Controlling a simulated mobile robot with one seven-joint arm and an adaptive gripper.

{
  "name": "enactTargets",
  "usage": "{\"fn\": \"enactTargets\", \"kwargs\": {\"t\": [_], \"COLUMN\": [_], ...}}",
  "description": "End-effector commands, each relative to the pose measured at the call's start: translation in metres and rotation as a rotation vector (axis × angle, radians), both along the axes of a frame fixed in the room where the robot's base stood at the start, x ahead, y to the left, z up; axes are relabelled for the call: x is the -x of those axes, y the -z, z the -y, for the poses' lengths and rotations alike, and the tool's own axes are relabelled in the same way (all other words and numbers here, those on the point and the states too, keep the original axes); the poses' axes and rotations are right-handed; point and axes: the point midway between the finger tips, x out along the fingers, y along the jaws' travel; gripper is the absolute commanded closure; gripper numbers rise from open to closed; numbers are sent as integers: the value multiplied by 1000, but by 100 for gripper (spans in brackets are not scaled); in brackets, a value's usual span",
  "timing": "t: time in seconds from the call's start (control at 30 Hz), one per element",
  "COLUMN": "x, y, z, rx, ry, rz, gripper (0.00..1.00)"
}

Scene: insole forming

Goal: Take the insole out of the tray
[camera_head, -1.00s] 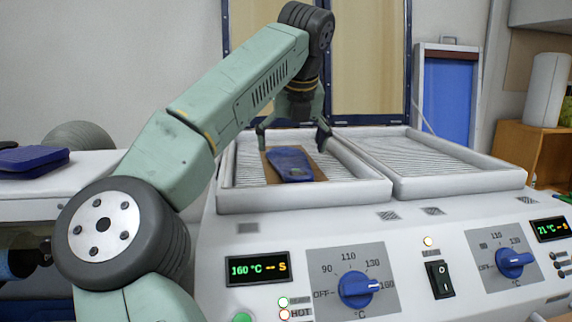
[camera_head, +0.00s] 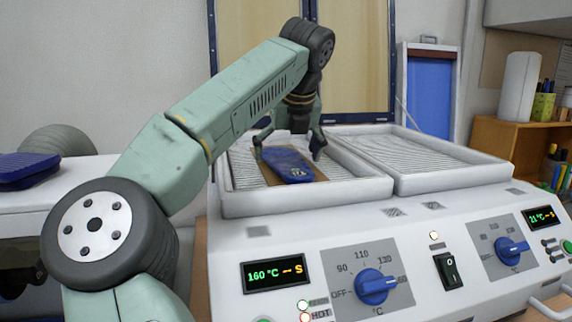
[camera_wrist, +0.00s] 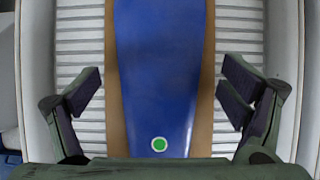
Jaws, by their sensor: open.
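The blue insole (camera_head: 287,166) lies on a brown board (camera_head: 316,171) inside the left tray (camera_head: 290,202) of the white heating machine. In the wrist view the insole (camera_wrist: 158,75) runs lengthwise between my fingers, with a green dot near its lower end. The brown board (camera_wrist: 118,95) shows along both its sides. My gripper (camera_head: 289,155) is open above the insole, pointing down, one finger on each side. In the wrist view my gripper (camera_wrist: 160,95) has both fingers apart from the insole's edges. The far end of the insole is cut off in that view.
A second tray (camera_head: 425,163) on the right is empty. The front panel has blue knobs (camera_head: 375,287), a switch and a display (camera_head: 275,272) reading 160 °C. The tray walls rise around the insole. A blue item (camera_head: 28,170) lies on the white surface at left.

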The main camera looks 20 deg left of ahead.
Motion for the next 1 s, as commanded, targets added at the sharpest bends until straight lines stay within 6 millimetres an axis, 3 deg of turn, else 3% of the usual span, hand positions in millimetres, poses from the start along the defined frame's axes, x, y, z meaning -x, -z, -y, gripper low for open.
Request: {"fn": "enactTargets", "kwargs": {"t": [0.8,1.0], "x": [0,0], "y": [5,5], "z": [0,0], "rx": [0,0], "ry": [0,0], "rz": [0,0], "gripper": [9,21]}}
